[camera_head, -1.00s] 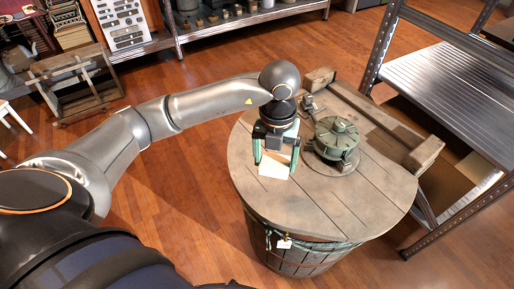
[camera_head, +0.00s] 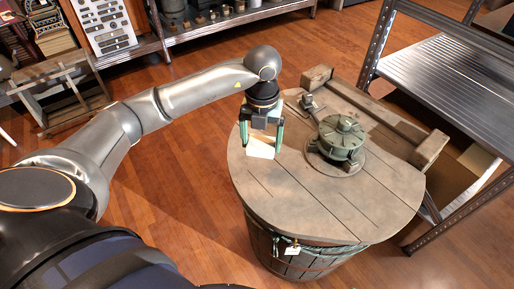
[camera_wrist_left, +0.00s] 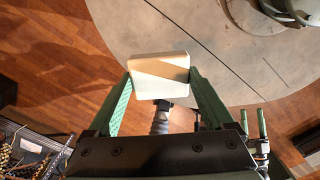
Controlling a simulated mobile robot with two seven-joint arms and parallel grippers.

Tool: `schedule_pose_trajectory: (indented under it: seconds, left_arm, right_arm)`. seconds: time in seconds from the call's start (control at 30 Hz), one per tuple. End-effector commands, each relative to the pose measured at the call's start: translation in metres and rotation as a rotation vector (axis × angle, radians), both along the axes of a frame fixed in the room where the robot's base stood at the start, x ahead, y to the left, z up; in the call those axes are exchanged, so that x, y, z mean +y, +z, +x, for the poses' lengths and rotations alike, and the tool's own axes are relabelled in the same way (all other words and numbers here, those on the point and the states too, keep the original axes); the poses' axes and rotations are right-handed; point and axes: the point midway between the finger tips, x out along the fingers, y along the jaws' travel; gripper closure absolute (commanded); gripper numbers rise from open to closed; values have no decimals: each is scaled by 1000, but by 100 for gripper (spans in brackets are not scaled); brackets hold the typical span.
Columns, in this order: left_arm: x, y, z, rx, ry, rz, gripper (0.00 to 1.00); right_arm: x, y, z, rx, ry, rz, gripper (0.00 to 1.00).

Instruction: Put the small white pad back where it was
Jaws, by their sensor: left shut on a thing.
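The small white pad (camera_head: 261,147) is between the two green fingers of my left gripper (camera_head: 262,141), above the left part of the round wooden tabletop (camera_head: 310,205). In the left wrist view the pad (camera_wrist_left: 159,75) fills the gap between the fingertips of the left gripper (camera_wrist_left: 160,82), which is shut on it. The wrist view shows tabletop and floor behind the pad; how high it hangs above the wood is hard to tell. My right gripper is not in view.
A dark green round metal device (camera_head: 341,138) stands on the tabletop, right of the gripper. A wooden beam (camera_head: 375,118) lies along the back edge. A metal shelf rack (camera_head: 450,85) stands at the right. The front of the tabletop is clear.

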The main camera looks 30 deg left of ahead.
Motion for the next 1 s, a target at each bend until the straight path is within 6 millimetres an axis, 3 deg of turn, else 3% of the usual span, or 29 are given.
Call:
schedule_pose_trajectory:
  seconds: [0.1,0.3,0.53,0.73,1.0]
  left_arm:
    - [16,-24,16,4,3,-1,59]
    - [32,-51,33,1,1,0,59]
    - [40,-64,41,1,-1,0,59]
    - [40,-92,41,1,-1,-2,59]
    - [40,-94,41,0,-2,0,59]
  right_arm:
    - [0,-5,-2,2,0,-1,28]
    - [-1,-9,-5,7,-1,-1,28]
    - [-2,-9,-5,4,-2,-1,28]
    - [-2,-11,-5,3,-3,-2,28]
    - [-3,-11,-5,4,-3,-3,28]
